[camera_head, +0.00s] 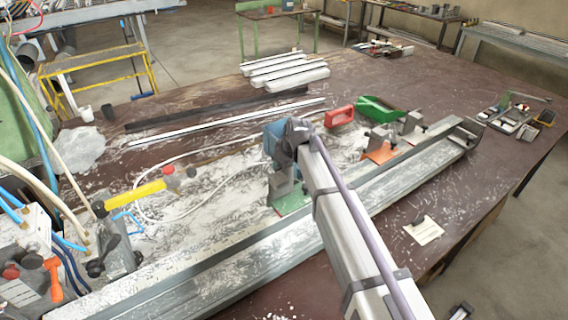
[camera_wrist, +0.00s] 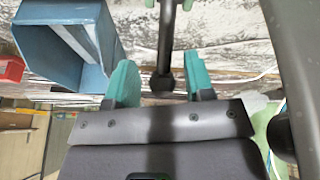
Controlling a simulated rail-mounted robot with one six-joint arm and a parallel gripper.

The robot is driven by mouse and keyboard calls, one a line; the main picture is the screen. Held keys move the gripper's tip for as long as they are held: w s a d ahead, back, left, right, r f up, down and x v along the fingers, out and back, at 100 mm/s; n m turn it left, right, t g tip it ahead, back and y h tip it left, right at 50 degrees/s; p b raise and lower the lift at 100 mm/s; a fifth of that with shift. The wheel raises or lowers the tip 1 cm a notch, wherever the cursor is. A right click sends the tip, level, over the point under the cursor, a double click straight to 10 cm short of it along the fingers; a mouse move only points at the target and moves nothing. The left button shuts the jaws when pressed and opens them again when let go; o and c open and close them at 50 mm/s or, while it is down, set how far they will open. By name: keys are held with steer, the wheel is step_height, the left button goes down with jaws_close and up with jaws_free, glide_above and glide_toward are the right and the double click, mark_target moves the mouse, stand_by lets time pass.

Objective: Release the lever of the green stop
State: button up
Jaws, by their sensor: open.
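The green stop (camera_head: 293,197) is at the middle of the head view, its green base plate beside the long metal profile. Its upper part is mostly hidden behind my arm. In the wrist view, a dark lever (camera_wrist: 166,45) with a round knob comes down between the two teal fingertips of my gripper (camera_wrist: 161,84). My gripper is open, with one finger on each side of the lever and visible gaps to both. Whether the lever is clamped or loose I cannot tell. In the head view my gripper is hidden behind my wrist.
A blue open box (camera_wrist: 60,45) stands close to the left finger. Along the profile (camera_head: 210,280) sits an orange stop (camera_head: 382,152). A red holder (camera_head: 339,116) and a green bin (camera_head: 380,108) stand behind. A yellow-handled tool (camera_head: 135,194) lies at the left.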

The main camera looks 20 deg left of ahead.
steer(key=p+v, duration=0.8)
steer(key=v, duration=0.2)
steer(key=shift+d, duration=0.1)
steer(key=s+d+f+m+h+b, duration=0.1)
steer(key=s+d+m, duration=0.15)
steer(key=d, duration=0.85)
steer(key=s+d+f+m+h, duration=0.1)
steer(key=s+d+m, duration=0.15)
steer(key=d, duration=0.75)
steer(key=s+d+f+m+g+h, duration=0.1)
steer(key=s+d+m, duration=0.3)
steer(key=s+d, duration=0.3)
steer(key=s+d+f+m+g+b, duration=0.1)
steer(key=s+d+m, duration=0.4)
steer(key=d, duration=0.9)
steer(key=shift+s+h+b, duration=0.3)
steer(key=shift+s+h, duration=0.1)
steer(key=shift+s, duration=0.55)
